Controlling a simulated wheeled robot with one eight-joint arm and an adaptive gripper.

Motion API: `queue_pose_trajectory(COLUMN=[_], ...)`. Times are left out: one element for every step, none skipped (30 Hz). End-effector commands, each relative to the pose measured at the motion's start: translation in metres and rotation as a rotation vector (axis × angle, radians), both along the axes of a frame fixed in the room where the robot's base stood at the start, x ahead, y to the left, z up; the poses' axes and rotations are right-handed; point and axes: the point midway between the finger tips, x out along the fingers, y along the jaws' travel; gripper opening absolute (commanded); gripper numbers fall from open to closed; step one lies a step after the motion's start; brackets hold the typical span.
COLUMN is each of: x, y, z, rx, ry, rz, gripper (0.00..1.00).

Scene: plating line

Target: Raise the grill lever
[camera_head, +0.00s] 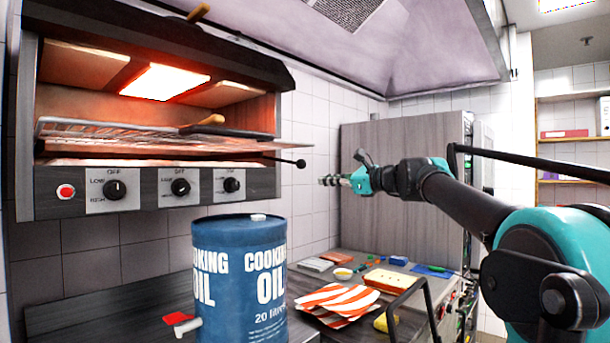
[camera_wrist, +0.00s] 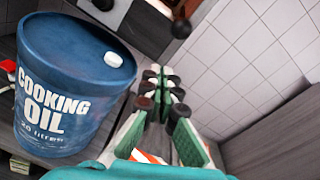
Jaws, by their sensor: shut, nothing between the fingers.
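The grill lever (camera_head: 299,162) is a thin dark rod with a black ball end. It sticks out to the right from the grill (camera_head: 150,115), which glows orange inside. The lever's black ball also shows at the top of the wrist view (camera_wrist: 181,29). My gripper (camera_head: 322,181) is shut and empty. In the head view it is a little right of and below the ball, with a gap between them. In the wrist view its fingertips (camera_wrist: 161,76) are together and point towards the ball, apart from it.
A blue cooking oil drum (camera_head: 240,275) stands on the counter below the grill, left of my gripper in the wrist view. Striped cloths (camera_head: 338,300), a board (camera_head: 390,281) and small items lie on the counter. A tall grey cabinet (camera_head: 400,140) stands behind my arm.

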Motion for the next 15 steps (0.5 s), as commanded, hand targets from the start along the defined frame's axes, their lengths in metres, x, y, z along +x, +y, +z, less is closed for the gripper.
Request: queue_pose_trajectory(x=[-0.002,-0.002,-0.003,-0.003,-0.004,-0.004,-0.005,-0.005,-0.005,-0.005,-0.005,-0.004,-0.003,-0.002,0.000], y=[0.000,0.000,0.000,0.000,0.000,0.000,0.000,0.000,0.000,0.001,0.001,0.002,0.003,0.004,0.007], z=[-0.003,-0.004,-0.006,-0.008,-0.009,-0.010,-0.011,-0.012,-0.012,-0.013,-0.013,-0.013,-0.014,-0.014,-0.014], rx=[0.050,0.082,0.121,0.148,0.171,0.200,0.216,0.233,0.248,0.257,0.263,0.269,0.271,0.273,0.273], ry=[0.072,0.119,0.176,0.214,0.248,0.287,0.312,0.333,0.356,0.368,0.376,0.385,0.388,0.389,0.389], rz=[-0.009,-0.015,-0.022,-0.027,-0.031,-0.036,-0.038,-0.041,-0.044,-0.045,-0.047,-0.047,-0.047,-0.047,-0.048], gripper=[0.00,0.00,0.00,0.00,0.00,0.00,0.00,0.00,0.00,0.00,0.00,0.00,0.00,0.00,0.00])
